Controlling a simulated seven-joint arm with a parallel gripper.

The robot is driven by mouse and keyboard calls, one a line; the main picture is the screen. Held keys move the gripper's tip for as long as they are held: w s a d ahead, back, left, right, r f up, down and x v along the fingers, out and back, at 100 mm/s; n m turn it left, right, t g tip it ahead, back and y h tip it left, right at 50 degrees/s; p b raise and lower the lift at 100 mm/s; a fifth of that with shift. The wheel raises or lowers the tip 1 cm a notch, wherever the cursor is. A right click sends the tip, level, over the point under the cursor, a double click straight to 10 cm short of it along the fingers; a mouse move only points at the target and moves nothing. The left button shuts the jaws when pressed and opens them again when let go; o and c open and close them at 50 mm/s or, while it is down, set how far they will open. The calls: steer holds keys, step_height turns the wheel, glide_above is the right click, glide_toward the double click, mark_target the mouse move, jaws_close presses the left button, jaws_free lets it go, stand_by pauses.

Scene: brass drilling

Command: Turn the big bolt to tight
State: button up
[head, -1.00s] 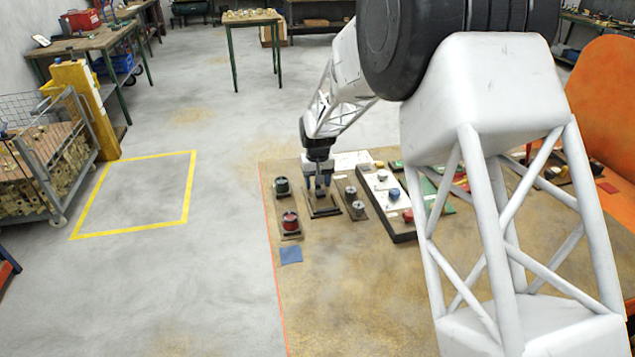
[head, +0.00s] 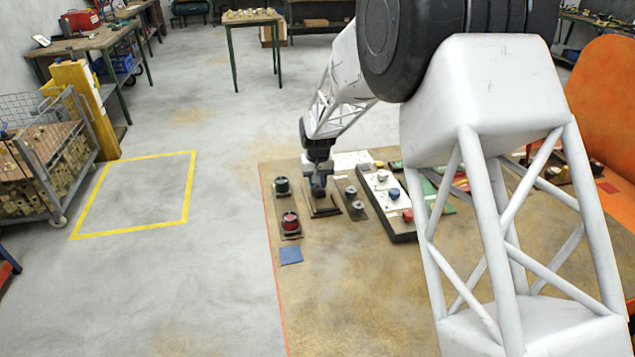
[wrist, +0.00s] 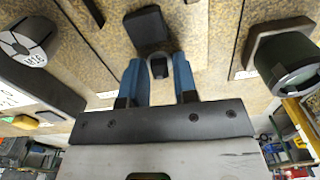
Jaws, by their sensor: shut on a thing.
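My gripper (head: 318,190) points down over a dark base plate (head: 324,212) at the left part of the table. In the wrist view my gripper (wrist: 158,72) has its two blue fingers on either side of a small dark bolt head (wrist: 159,67), which I take to be the big bolt. The fingers are shut on it. In the head view the bolt is hidden by the fingers, and its tightness cannot be read.
A green-topped knob (head: 281,186) and a red one (head: 290,221) stand close on the left. Two grey-topped pieces (head: 357,207) stand close on the right, then a white panel (head: 380,195) with coloured knobs. The front of the brown table (head: 370,300) is clear.

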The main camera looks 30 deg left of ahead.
steer(key=shift+m, duration=1.8)
steer(key=o, duration=0.9)
steer(key=shift+o, duration=0.2)
steer(key=shift+r, duration=3.9)
